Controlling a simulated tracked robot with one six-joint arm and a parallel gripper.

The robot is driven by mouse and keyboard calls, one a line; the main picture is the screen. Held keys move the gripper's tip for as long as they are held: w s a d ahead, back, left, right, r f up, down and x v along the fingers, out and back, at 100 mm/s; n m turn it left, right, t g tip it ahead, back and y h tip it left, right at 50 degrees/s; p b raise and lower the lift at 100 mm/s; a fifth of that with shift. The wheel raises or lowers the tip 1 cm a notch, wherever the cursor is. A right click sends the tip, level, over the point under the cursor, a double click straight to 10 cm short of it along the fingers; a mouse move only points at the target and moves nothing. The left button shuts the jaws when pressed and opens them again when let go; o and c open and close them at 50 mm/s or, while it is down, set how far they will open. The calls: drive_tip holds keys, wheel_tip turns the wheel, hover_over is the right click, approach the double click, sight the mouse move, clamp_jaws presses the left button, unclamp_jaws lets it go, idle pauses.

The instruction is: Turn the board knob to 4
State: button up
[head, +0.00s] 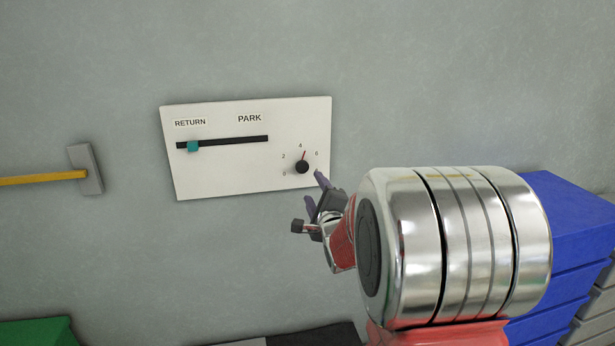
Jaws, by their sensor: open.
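The board (215,178) is a white panel on the grey wall, left of centre in the head view. Its black knob (302,167) sits at the lower right, among the marks 0, 2, 4 and 6. The knob's red pointer points up at, or very near, the 4. My gripper (314,192) is just below and right of the knob, with dark fingers reaching toward the board. The fingers look apart from the knob, with nothing seen between them. My shiny arm hides part of the gripper's rear.
The board also has a slot with a teal slider (193,147) at its left end, under RETURN; PARK is to the right. A yellow-handled tool with a grey head (86,169) is at the left. Blue stacked boxes (575,225) stand right; a green box (38,333) is lower left.

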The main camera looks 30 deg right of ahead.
sight(303, 167)
drive_tip(key=n, duration=2.2)
drive_tip(key=shift+s+a, duration=0.15)
drive_tip(key=shift+s, duration=0.1)
drive_tip(key=shift+w, duration=0.1)
drive_tip(key=x, duration=1.3)
drive_tip(key=shift+w, duration=0.3)
drive_tip(key=shift+c, duration=0.3)
drive_tip(key=c, duration=1)
